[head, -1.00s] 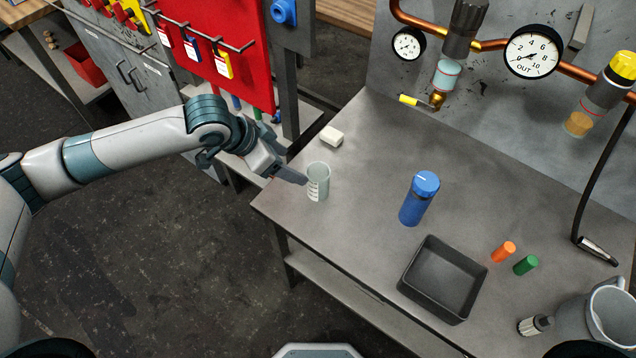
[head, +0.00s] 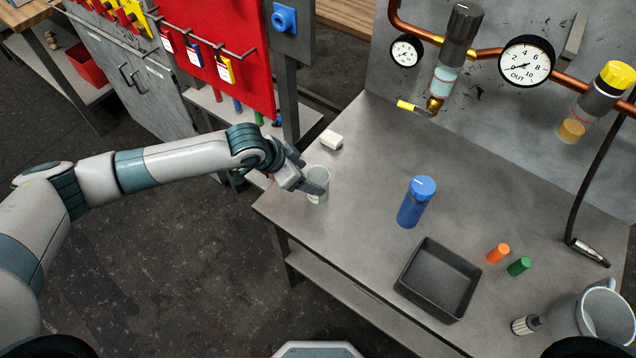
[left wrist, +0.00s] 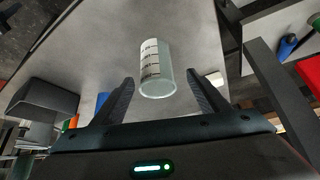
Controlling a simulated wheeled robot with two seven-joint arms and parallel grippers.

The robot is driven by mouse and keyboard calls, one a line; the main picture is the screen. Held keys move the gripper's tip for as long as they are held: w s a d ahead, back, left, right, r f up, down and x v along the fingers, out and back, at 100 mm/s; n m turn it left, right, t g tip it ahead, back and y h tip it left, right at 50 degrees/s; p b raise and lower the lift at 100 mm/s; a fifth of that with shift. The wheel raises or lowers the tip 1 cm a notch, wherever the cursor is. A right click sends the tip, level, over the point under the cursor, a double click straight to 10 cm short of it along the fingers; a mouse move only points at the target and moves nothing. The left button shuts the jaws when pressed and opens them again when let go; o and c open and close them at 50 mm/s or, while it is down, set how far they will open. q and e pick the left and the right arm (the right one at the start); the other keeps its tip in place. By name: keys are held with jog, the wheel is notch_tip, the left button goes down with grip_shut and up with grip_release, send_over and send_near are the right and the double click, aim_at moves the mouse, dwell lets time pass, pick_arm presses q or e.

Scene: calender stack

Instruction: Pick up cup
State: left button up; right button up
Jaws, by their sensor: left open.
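In the left wrist view the cup (left wrist: 155,70) shows between the two open fingers of my left gripper (left wrist: 160,92), with a gap on each side. The fingers do not appear to close on it. My right gripper is not in view.
A white block (head: 331,139) lies just behind the cup. A blue bottle (head: 416,202), a black tray (head: 438,280), an orange cylinder (head: 498,253) and a green cylinder (head: 519,266) are to the right. A grey pitcher (head: 602,318) stands at far right. The bench's front left is clear.

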aim_at(317, 179)
pick_arm(q)
jog(key=shift+x, duration=1.15)
jog(key=shift+w+d+f+p, duration=0.15)
jog(key=shift+d+f+p, duration=0.15)
jog(key=shift+f, duration=0.25)
jog(key=shift+w+d+f+p, duration=0.15)
jog(key=shift+d+f+p, duration=0.2)
jog(key=shift+p, duration=0.25)
jog(key=x, duration=0.1)
jog(key=p+x, duration=0.1)
jog(key=shift+d+f, duration=0.2)
jog(key=shift+d, duration=0.2)
jog(key=shift+w+d+f+p, duration=0.15)
jog(key=shift+d+f+p, duration=0.15)
jog(key=shift+f, duration=0.4)
jog(key=c, duration=1.1)
